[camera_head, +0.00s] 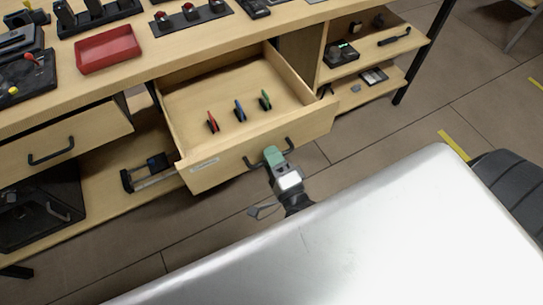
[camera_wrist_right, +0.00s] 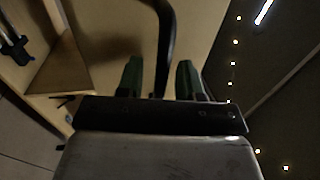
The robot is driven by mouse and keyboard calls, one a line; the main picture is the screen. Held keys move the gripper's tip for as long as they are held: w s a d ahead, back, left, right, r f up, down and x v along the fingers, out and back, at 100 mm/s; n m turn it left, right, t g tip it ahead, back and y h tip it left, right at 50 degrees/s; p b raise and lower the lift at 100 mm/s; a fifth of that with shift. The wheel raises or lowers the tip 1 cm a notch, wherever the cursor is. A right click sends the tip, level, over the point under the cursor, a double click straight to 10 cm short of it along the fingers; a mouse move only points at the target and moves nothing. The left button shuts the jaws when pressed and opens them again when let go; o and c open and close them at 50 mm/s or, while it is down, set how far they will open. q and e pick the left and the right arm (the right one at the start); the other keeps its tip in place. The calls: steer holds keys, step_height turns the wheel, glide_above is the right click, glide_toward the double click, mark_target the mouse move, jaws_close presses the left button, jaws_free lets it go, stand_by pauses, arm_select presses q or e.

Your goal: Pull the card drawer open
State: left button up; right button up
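The card drawer (camera_head: 205,178) is a pale wooden drawer under the bench and stands well out, with its inside showing. A red, a blue and a green card-like piece stand upright in it. Its dark bar handle (camera_head: 250,163) is on the front panel. My right gripper (camera_head: 273,156) is at the handle. In the right wrist view its two green fingers (camera_wrist_right: 162,80) stand apart, one each side of the dark handle (camera_wrist_right: 167,45), with gaps showing between fingers and bar. My left gripper is not in view.
The bench top (camera_head: 150,72) holds a red tray (camera_head: 107,50) and several devices. Another drawer (camera_head: 60,140) is at the left. Open shelves (camera_head: 385,50) are at the right. My white body fills the lower right. Bare floor (camera_head: 350,150) lies right of the drawer.

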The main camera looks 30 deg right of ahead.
steer(key=s+f+b, duration=0.1)
steer(key=s+f, duration=0.1)
steer(key=s, duration=0.8)
steer(key=shift+s+d, duration=0.2)
steer(key=shift+s, duration=0.15)
steer(key=s+d+f+n+g+y+p, duration=0.15)
steer(key=f+n+g, duration=0.4)
steer(key=f, duration=0.55)
steer(key=s+f+n+g+p, duration=0.35)
steer(key=f+n, duration=0.35)
steer(key=f, duration=0.3)
steer(key=s+d+f+n+g+h+p, duration=0.1)
steer(key=s+f+n+g, duration=0.3)
steer(key=s, duration=0.4)
steer(key=s+d+f+n+g+h+p, duration=0.1)
steer(key=s+d+f+n+g, duration=0.2)
steer(key=s+f+g, duration=0.3)
steer(key=s+f, duration=0.1)
steer(key=s, duration=0.1)
steer(key=shift+s+f+n, duration=0.35)
steer(key=shift+s+f, duration=0.05)
